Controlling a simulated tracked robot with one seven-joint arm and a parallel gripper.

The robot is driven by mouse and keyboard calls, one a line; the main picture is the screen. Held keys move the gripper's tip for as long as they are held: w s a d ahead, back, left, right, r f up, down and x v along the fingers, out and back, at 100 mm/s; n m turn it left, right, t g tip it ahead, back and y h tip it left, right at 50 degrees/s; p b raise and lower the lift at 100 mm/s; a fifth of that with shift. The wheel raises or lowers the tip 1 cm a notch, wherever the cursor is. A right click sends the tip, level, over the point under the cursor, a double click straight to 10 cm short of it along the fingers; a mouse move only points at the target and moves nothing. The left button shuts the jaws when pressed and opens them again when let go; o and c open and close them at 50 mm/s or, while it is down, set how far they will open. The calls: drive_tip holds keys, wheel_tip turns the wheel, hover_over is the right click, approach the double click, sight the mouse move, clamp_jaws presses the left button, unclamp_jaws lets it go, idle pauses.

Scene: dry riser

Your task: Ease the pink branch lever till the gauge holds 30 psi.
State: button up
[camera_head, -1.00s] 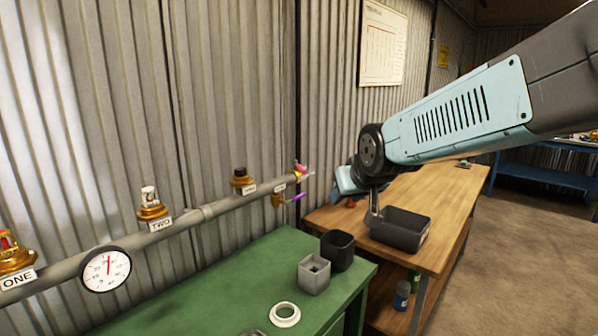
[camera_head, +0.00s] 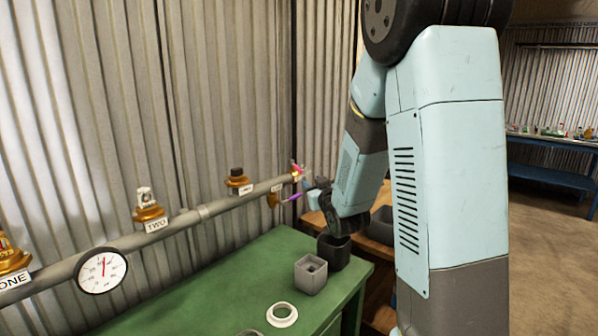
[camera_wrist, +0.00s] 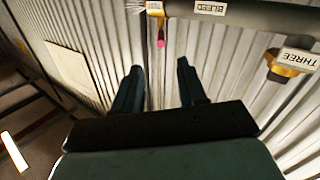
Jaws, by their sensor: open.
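The pink branch lever (camera_head: 297,168) stands at the right end of the grey pipe in the head view. In the wrist view, which looks upside down, its pink tip (camera_wrist: 161,43) shows beyond my fingertips, in line with the gap. My gripper (camera_wrist: 157,72) is open and empty, with its two dark fingers apart from the lever. In the head view my gripper (camera_head: 315,188) is small and partly hidden by my arm, close to the pipe end. The round white gauge (camera_head: 102,270) has its red needle pointing about straight up; its numbers are too small to read surely.
A purple lever (camera_head: 291,197) hangs below the pipe end. Brass valves with labels, including TWO (camera_head: 149,208), line the pipe (camera_head: 205,215). The green bench (camera_head: 235,275) holds a grey box (camera_head: 310,275), a dark container (camera_head: 335,252) and a white ring (camera_head: 282,315). A wooden table stands behind my arm.

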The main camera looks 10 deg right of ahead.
sight(298, 168)
drive_tip(key=w, duration=0.9)
drive_tip(key=w+a, duration=0.1)
drive_tip(key=w, duration=0.3)
drive_tip(key=shift+w+a, duration=0.1)
drive_tip(key=shift+w, duration=0.3)
clamp_jaws()
